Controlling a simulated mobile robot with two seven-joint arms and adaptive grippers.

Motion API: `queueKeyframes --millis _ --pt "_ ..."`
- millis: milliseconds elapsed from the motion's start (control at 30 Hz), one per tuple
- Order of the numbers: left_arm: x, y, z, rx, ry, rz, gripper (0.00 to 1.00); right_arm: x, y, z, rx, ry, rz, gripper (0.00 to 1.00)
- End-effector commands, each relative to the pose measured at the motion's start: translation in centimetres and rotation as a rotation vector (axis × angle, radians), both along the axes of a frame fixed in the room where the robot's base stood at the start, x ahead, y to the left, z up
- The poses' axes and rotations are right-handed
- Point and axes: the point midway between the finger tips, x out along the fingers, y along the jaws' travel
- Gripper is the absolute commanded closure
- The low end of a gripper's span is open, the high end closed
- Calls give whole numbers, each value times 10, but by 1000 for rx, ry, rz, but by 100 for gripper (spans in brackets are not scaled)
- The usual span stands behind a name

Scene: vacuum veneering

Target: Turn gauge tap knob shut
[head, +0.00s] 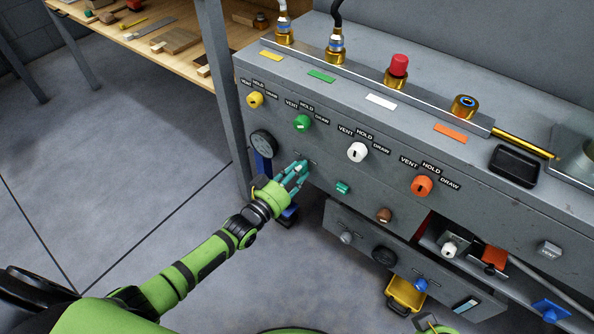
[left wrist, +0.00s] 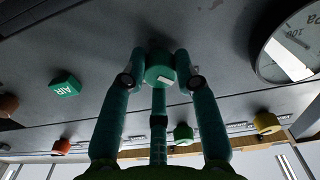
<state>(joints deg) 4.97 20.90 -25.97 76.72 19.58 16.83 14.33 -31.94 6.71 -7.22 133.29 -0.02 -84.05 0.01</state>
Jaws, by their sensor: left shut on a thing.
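The gauge tap knob (left wrist: 160,68) is a small green knob with a pale mark, on the grey panel front near the middle of the left wrist view. My left gripper (head: 297,170) has green fingers that are shut around this knob, one on each side and one beneath in the left wrist view. In the head view the fingers mostly hide the knob. The round gauge (head: 262,144) is just left of the gripper in the head view; its white dial also shows at the right of the left wrist view (left wrist: 291,50).
Above the gripper are yellow (head: 255,99), green (head: 302,123), white (head: 357,152) and orange (head: 421,186) selector knobs. A green AIR button (head: 343,187) and brown knob (head: 384,215) are to the right. An open drawer (head: 410,265) juts out below. Floor at left is clear.

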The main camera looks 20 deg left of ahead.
Motion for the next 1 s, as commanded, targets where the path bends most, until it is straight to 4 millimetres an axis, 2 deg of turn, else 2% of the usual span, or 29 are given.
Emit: queueKeyframes --millis 233,267,300,733,867,1000 --pt "0 0 0 -3 1 0 100 0 0 0 0 0 0 60" --pt "0 0 0 -3 1 0 61 0 0 0 0 0 0 60" --pt "0 0 0 -3 1 0 46 0 0 0 0 0 0 60" --pt "-6 2 -1 -1 1 1 46 0 1 1 3 0 1 60" --pt "-24 9 -2 0 3 0 46 0 1 1 2 0 1 60" --pt "-53 19 -2 1 5 0 46 0 1 0 1 0 0 60"
